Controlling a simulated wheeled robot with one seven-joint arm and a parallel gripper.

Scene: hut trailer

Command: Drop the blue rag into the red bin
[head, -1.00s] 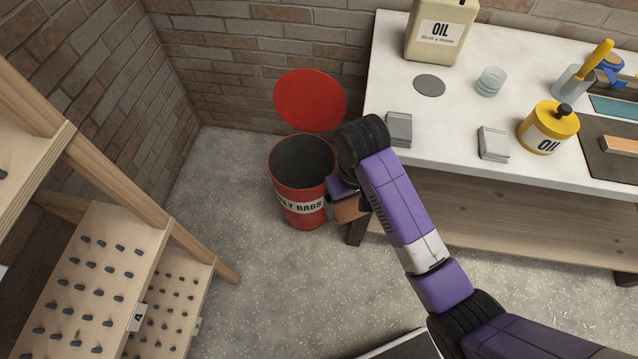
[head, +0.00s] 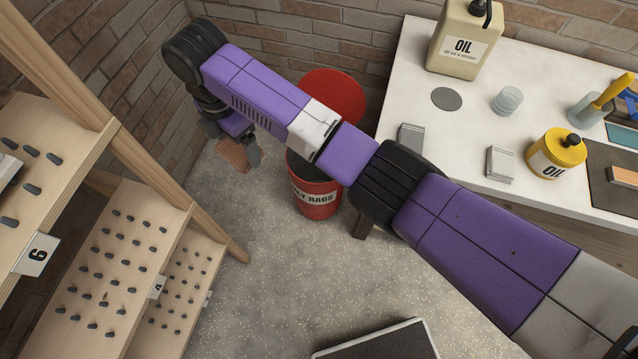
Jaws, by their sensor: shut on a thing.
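The red bin (head: 318,195) stands on the floor, labelled for rags, with its round red lid (head: 340,92) tipped up behind it. My arm crosses in front and hides much of the bin's mouth. My gripper (head: 233,148) is left of the bin in the picture, above the floor near the brick wall. It is shut on a flat brown thing (head: 233,156). I see no clear blue rag. A small blue object (head: 632,101) shows on the bench at the right edge, too cut off to identify.
Pegged wooden shelves (head: 120,250) stand at left. Floor between is clear, except a dark panel (head: 385,343) in front.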

